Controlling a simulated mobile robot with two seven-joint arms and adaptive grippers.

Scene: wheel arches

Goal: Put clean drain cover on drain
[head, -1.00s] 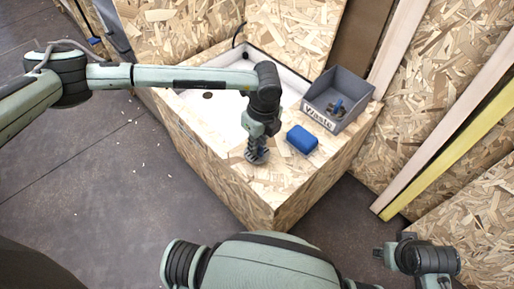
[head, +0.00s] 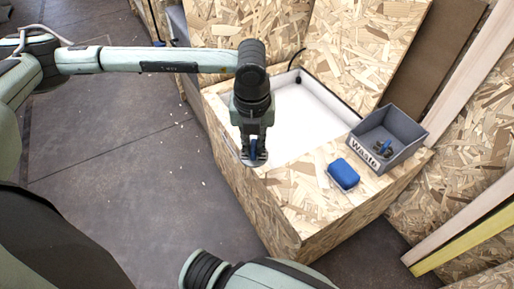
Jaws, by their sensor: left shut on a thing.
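My left gripper (head: 253,150) points down at the front left edge of the white basin (head: 318,108). It is shut on a small round flat thing that looks like the drain cover (head: 257,161), mostly hidden by the fingers. The drain hole is not visible now; my left arm covers part of the basin. My right gripper is out of view.
The basin is set in a chipboard counter (head: 309,208). A blue sponge (head: 343,174) lies on the counter to the right. A grey bin marked Waste (head: 398,135) holds small dark and blue items. Chipboard walls stand behind.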

